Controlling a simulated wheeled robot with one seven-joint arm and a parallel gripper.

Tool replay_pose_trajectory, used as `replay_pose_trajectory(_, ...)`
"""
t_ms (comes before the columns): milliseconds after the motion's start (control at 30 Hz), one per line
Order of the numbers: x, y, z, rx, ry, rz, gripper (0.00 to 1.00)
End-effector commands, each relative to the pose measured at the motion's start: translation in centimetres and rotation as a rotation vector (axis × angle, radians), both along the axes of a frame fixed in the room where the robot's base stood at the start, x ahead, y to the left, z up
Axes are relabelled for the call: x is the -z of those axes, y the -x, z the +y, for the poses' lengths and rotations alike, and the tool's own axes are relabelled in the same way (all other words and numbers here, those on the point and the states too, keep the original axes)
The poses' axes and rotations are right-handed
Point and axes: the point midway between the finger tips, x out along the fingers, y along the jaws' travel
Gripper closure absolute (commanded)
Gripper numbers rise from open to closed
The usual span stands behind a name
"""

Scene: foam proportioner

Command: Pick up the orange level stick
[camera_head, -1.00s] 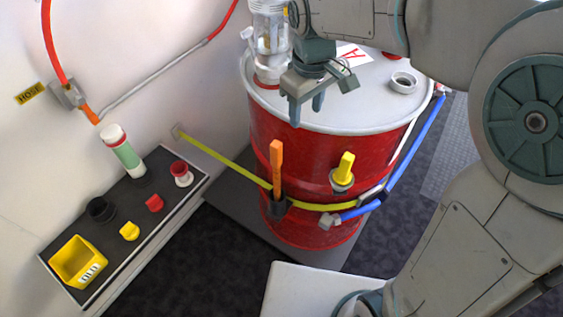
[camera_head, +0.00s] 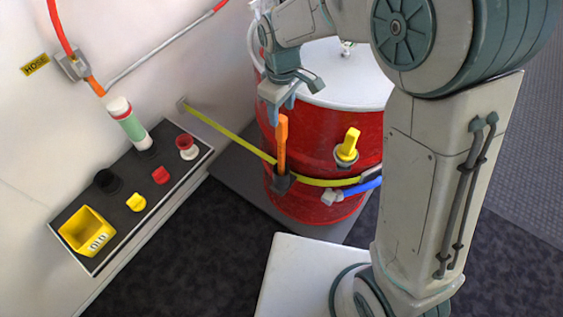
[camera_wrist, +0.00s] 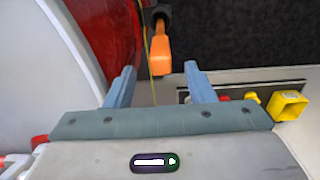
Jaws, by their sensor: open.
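The orange level stick (camera_head: 282,143) stands upright in a dark holder (camera_head: 283,180) on the front of the red drum (camera_head: 325,145). My gripper (camera_head: 280,110) is open and empty, just above the stick's top end in the head view. In the wrist view the orange stick (camera_wrist: 160,50) shows ahead of my gripper (camera_wrist: 162,80), between the lines of its two blue fingers and beyond their tips. I cannot tell the exact gap, but the fingers do not enclose the stick.
A yellow strap (camera_head: 235,143) runs from the wall around the drum. A yellow valve handle (camera_head: 347,145) sticks out right of the stick. A black shelf (camera_head: 125,190) at left holds a yellow bin (camera_head: 87,231), a green-and-white bottle (camera_head: 130,126) and small caps.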

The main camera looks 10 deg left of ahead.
Motion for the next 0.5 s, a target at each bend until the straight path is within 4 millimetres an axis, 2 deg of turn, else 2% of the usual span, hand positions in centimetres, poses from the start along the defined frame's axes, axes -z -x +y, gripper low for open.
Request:
replay_pose_trajectory(233,3.6,0.1,0.0,0.0,0.001,0.002,0.51)
replay_pose_trajectory(500,4.4,0.1,0.0,0.001,0.0,0.0,0.51)
